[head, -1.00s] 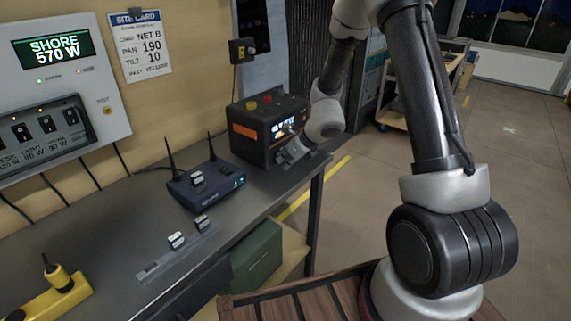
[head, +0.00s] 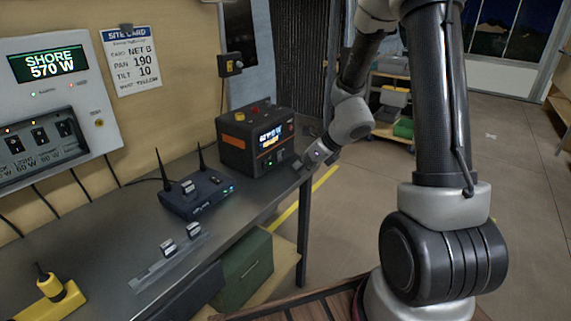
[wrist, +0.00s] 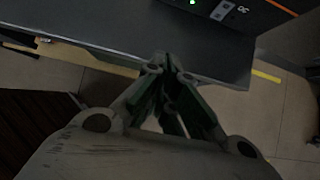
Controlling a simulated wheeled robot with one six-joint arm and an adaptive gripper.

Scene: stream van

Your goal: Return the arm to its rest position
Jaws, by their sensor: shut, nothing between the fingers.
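My gripper (head: 306,167) is in front of the right end of the dark workbench (head: 128,221), just to the right of the black and orange box with a lit screen (head: 256,139). In the wrist view my gripper (wrist: 162,62) has its fingers together and nothing between them. The bench edge (wrist: 215,72) lies beyond the fingertips. My arm rises from its base at the right, bends at the top and reaches down to the gripper.
A blue router with two antennas (head: 197,195) and a rail with small modules (head: 170,262) are on the bench. A yellow power strip (head: 50,302) lies at front left. A green case (head: 243,270) is below. Open floor (head: 345,215) lies right of the bench.

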